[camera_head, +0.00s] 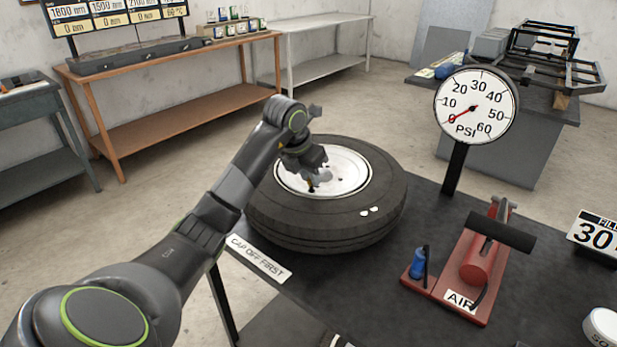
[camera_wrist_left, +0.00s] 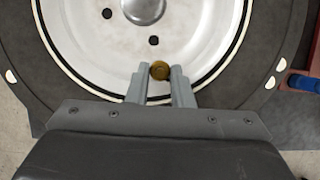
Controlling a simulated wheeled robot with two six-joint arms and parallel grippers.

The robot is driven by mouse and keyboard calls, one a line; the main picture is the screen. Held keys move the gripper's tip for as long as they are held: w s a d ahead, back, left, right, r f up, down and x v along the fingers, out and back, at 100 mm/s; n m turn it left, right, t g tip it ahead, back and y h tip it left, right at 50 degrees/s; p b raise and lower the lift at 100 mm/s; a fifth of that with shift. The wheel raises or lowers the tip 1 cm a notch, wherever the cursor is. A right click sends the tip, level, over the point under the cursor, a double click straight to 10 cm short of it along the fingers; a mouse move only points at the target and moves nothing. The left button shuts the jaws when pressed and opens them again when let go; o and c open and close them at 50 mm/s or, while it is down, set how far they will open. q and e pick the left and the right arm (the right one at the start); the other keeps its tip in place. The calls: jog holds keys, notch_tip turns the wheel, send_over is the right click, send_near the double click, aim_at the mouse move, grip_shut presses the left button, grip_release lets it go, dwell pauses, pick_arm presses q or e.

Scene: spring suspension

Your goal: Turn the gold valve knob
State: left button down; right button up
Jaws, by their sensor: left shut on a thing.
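A black tire with a white wheel lies flat on the dark table in the head view. The gold valve knob (camera_wrist_left: 160,70) shows in the left wrist view, near the wheel's rim. My left gripper (camera_wrist_left: 160,75) is shut on the knob, with one grey finger on each side of it. In the head view the left gripper (camera_head: 318,178) is over the white wheel (camera_head: 352,172), and the knob is mostly hidden there. My right gripper is not in view.
A red air pump (camera_head: 478,262) with a black handle stands right of the tire (camera_head: 325,233). A PSI gauge (camera_head: 477,105) stands behind it, its needle near 0. A "CAP OFF FIRST" label (camera_head: 258,258) lies at the table's front left edge.

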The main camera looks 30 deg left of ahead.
pick_arm(q)
jog(key=n+y, duration=0.1)
jog(key=n, duration=0.1)
jog(key=n+y, duration=0.1)
jog(key=n, duration=0.1)
jog(key=shift+d+n+b, duration=0.2)
jog(key=shift+n+b, duration=0.1)
jog(key=shift+n, duration=0.4)
jog(key=c, duration=1.3)
grip_release()
jog(key=shift+w+p+v, duration=0.15)
jog(key=shift+p+v, duration=4.2)
jog(key=shift+p, duration=1.35)
jog(key=shift+w+p+v, duration=0.2)
jog(key=shift+p+v, duration=4.15)
jog(key=shift+p, duration=1.3)
jog(key=shift+d, duration=0.1)
